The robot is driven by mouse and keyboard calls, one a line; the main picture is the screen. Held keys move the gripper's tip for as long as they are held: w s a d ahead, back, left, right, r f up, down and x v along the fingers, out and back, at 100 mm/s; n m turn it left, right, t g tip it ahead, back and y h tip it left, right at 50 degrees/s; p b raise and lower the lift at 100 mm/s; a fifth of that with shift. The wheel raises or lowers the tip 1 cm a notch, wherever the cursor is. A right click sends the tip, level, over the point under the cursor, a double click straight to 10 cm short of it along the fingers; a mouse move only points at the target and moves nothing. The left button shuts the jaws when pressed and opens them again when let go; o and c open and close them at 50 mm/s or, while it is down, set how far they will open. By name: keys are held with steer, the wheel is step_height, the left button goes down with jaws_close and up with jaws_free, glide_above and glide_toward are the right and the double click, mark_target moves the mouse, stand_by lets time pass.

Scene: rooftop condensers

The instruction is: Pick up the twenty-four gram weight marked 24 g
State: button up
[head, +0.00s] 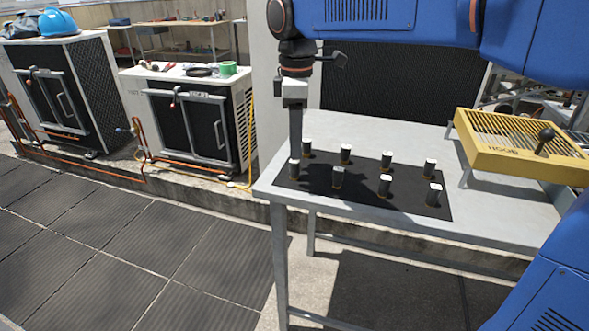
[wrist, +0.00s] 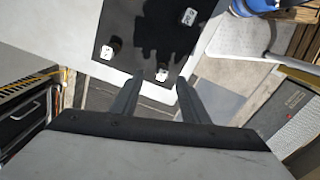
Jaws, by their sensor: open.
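Several small dark cylindrical weights with white tops stand upright in two rows on a black mat (head: 362,195). The markings are too small to read, so I cannot tell which weight is marked 24 g. My gripper (head: 296,154) points down over the left end of the mat, close to the front-left weight (head: 294,169). In the wrist view my gripper (wrist: 160,78) is open. A white-topped weight (wrist: 162,75) shows between the fingertips there; I cannot tell whether they reach down around it. Two other weights (wrist: 107,52) (wrist: 189,17) stand apart from the fingers.
The mat lies on a grey metal table (head: 480,225). A yellow slatted rack (head: 500,150) stands at the table's right. Condenser units (head: 195,120) stand to the left, with a green tape roll (head: 228,69) on one. The weights have bare mat between them.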

mark_target(295, 170)
steer(key=shift+s+a+f, duration=0.1)
steer(key=shift+f, duration=1.3)
steer(key=shift+s+a+f, duration=0.1)
steer(key=shift+f, duration=1.25)
jaws_close()
